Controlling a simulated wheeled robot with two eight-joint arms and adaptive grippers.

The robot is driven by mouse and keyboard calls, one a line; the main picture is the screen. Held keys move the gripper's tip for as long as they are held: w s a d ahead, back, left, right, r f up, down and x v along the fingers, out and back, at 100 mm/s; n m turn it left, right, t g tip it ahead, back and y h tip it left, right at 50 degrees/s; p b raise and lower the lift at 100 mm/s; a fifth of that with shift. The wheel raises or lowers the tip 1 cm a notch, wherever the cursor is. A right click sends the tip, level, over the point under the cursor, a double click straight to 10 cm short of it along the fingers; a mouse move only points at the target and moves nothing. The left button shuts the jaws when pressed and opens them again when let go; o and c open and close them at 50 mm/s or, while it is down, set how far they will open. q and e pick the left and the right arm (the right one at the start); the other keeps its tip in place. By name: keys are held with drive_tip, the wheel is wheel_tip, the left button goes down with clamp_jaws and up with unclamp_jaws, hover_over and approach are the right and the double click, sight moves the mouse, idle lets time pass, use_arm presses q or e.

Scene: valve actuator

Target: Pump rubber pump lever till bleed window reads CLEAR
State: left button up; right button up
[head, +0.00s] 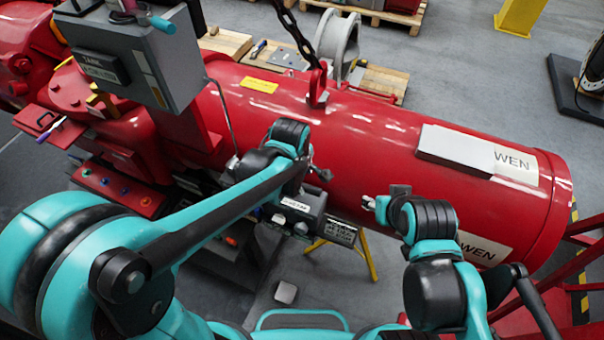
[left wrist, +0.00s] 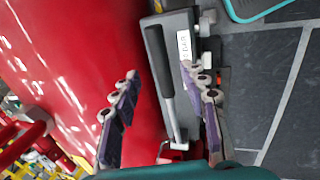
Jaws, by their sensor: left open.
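The pump lever (left wrist: 157,62), a metal rod with a black rubber grip, shows in the left wrist view. My left gripper (left wrist: 160,72) is open, with one finger on each side of the lever and a gap visible on both sides. In the head view my left gripper (head: 317,173) is beside the red cylinder, and the lever is not clearly seen. The grey pump unit (head: 308,203) sits just below it, with small labels too small to read surely. I cannot make out the bleed window's reading. My right gripper (head: 370,203) is small and partly hidden; its opening is unclear.
The large red cylinder (head: 395,145) lies beside the pump unit. A grey box (head: 135,60) stands at upper left, above a red panel with buttons (head: 115,190). A chain (head: 293,32) hangs to the cylinder's lug.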

use_arm(q)
drive_tip(key=shift+v, duration=1.5)
